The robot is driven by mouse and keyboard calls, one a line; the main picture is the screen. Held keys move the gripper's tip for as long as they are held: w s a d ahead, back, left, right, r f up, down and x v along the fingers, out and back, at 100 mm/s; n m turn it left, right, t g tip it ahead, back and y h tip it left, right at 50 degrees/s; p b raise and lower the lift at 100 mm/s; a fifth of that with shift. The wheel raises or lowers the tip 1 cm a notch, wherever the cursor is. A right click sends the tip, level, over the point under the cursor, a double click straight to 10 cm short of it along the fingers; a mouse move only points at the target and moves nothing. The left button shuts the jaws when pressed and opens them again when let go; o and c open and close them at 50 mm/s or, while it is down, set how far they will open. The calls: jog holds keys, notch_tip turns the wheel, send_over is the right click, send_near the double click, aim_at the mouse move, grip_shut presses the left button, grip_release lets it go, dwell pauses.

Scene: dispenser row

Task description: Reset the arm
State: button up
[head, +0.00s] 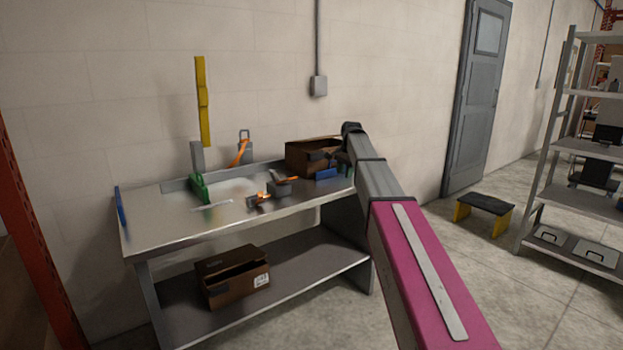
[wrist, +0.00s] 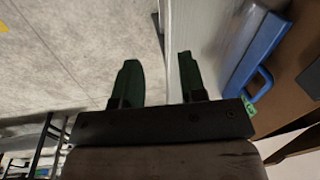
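My gripper (wrist: 157,65) shows in the wrist view with its two dark green fingers apart and nothing between them. It is over the right edge of the workbench, with grey floor to the left of that edge. In the head view my arm reaches from the bottom right to the workbench's right end. The gripper itself is mostly hidden there behind the arm. A blue-handled item (wrist: 258,50) lies to the right of the fingers, apart from them, beside an open brown box (wrist: 298,40).
A step stool (head: 484,206) and shelving (head: 585,150) stand right.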

jog(key=s+d+f+n, duration=0.3)
jog(key=s+f+n, duration=0.1)
jog(key=s+f, duration=1.5)
jog(key=s+d+f+n, duration=0.1)
jog(key=s+f+n, duration=0.1)
jog(key=s+f, duration=0.5)
jog(key=s+d+f+n+g+h, duration=0.1)
jog(key=s+f+n, duration=0.2)
jog(key=s+f, duration=0.4)
jog(key=s, duration=0.7)
jog(key=shift+g, duration=0.3)
